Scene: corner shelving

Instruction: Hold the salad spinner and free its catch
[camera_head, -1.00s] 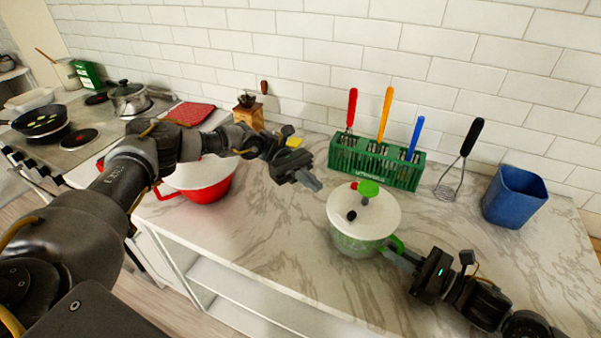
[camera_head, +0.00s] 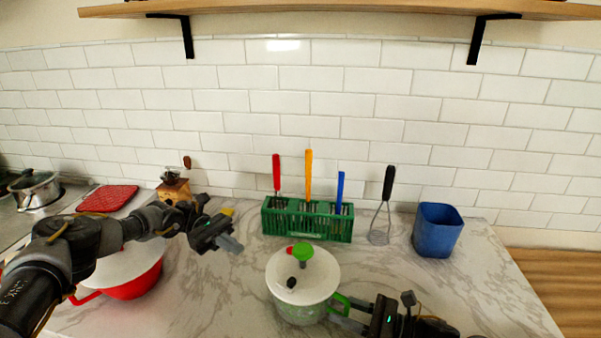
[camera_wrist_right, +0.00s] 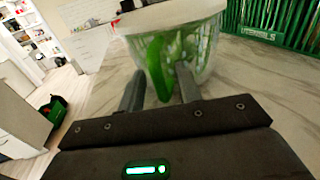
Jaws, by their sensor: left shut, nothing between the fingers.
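The salad spinner (camera_head: 300,285) stands upright on the counter, a clear bowl under a white lid. The lid carries a green knob (camera_head: 302,252), a small red piece (camera_head: 290,250) and a black knob (camera_head: 292,282). Its green side handle (camera_head: 341,302) points right, and shows in the right wrist view (camera_wrist_right: 158,68). My right gripper (camera_wrist_right: 160,82) is open, its fingers on either side of that handle with slight gaps. It shows in the head view (camera_head: 345,322). My left gripper (camera_head: 234,243) is shut and empty, above the counter, left of the spinner and apart from it.
A green rack (camera_head: 308,222) with red, orange and blue handled tools stands behind the spinner. A whisk (camera_head: 380,225) and a blue container (camera_head: 437,230) are right of it. A red pot (camera_head: 135,282) and wooden grinder (camera_head: 173,187) are left.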

